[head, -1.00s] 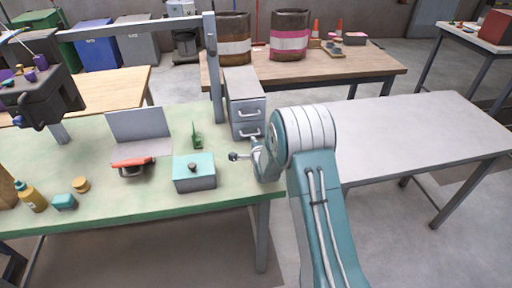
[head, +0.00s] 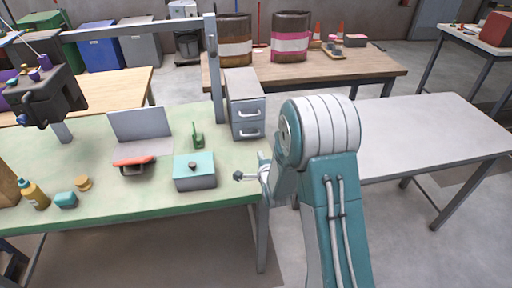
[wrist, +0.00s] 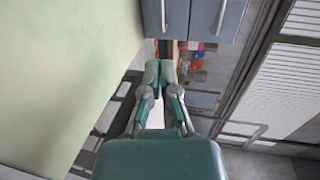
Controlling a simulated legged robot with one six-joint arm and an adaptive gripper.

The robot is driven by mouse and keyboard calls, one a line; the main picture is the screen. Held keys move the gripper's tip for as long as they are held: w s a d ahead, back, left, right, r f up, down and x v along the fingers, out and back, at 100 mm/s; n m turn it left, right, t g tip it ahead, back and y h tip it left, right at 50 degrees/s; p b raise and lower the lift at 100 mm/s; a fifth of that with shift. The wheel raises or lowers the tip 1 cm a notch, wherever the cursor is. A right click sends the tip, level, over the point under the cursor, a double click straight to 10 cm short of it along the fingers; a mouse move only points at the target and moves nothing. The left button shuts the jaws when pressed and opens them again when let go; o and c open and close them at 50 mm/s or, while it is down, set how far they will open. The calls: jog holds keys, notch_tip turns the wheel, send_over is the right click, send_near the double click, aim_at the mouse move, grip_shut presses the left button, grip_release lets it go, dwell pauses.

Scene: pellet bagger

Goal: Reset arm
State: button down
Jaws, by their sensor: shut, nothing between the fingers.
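My gripper (wrist: 160,70) shows in the wrist view with its two green-grey fingers together and nothing between them. It is past the right edge of the green bench (wrist: 60,75), with the grey drawer cabinet (wrist: 205,15) ahead at the top of that view. In the head view my teal and white arm rises at right of centre, and its elbow hides most of the wrist. A small dark end piece of my arm sticks out left of it, near the bench's right edge; the fingers cannot be made out there.
A wooden table (head: 350,72) with two bags is behind.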

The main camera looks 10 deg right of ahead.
jog(key=s+r+n+g, duration=0.5)
jog(key=s+r+n, duration=0.5)
jog(key=r, duration=0.5)
jog(key=s+r+n+g, duration=0.2)
jog(key=s+n, duration=0.2)
jog(key=s, duration=0.8)
jog(key=s+r+n+g, duration=0.2)
jog(key=s+r+n, duration=0.1)
jog(key=s, duration=1)
jog(key=shift+s+d+r+n+g, duration=0.2)
jog(key=shift+s+r+n+g, duration=0.1)
jog(key=shift+n+g, duration=0.1)
